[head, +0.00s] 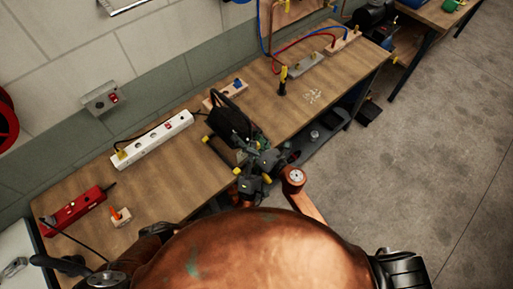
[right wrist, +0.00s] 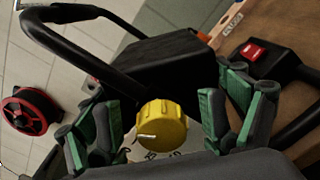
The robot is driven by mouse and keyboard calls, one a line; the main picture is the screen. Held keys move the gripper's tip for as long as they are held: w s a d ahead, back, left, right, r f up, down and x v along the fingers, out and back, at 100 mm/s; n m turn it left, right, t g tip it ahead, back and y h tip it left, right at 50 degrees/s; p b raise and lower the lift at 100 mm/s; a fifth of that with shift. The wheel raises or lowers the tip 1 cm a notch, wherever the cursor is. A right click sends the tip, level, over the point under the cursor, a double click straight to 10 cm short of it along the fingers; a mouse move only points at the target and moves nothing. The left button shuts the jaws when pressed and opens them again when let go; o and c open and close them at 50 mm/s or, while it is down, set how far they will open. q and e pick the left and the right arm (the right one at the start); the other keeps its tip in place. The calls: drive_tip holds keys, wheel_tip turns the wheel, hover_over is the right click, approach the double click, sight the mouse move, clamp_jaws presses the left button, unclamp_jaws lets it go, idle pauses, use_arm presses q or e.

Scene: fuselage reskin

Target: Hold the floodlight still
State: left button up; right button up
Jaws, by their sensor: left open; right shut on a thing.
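The black floodlight (head: 231,118), with a looped handle, is at the front edge of the wooden bench in the head view. In the right wrist view its dark body (right wrist: 165,65) and handle fill the upper middle. A yellow knob (right wrist: 162,125) with a marked dial sits between the fingers in that view. My right gripper (right wrist: 155,125), with green finger pads, is shut on the floodlight, its fingers on both sides of the knob. In the head view the right gripper (head: 259,166) is at the near side of the floodlight, partly hidden. My left gripper does not show clearly.
A white power strip (head: 155,140) lies left of the floodlight. A red tool (head: 77,207) and a small orange-handled block (head: 121,216) lie further left. A yellow-topped black post (head: 282,82) stands to the right, near red and blue cables. Open floor (head: 420,150) is on the right.

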use_arm(q)
drive_tip(key=c, duration=1.2)
drive_tip(key=shift+o, duration=0.2)
drive_tip(key=shift+f+g, duration=0.1)
drive_tip(key=shift+g, duration=0.2)
drive_tip(key=shift+s+m+g, duration=0.1)
drive_tip(key=shift+m+g, duration=0.4)
drive_tip(key=shift+m, duration=0.1)
drive_tip(key=shift+m+g+h, duration=0.5)
drive_tip(key=shift+m+g, duration=0.2)
drive_tip(key=shift+g, duration=0.2)
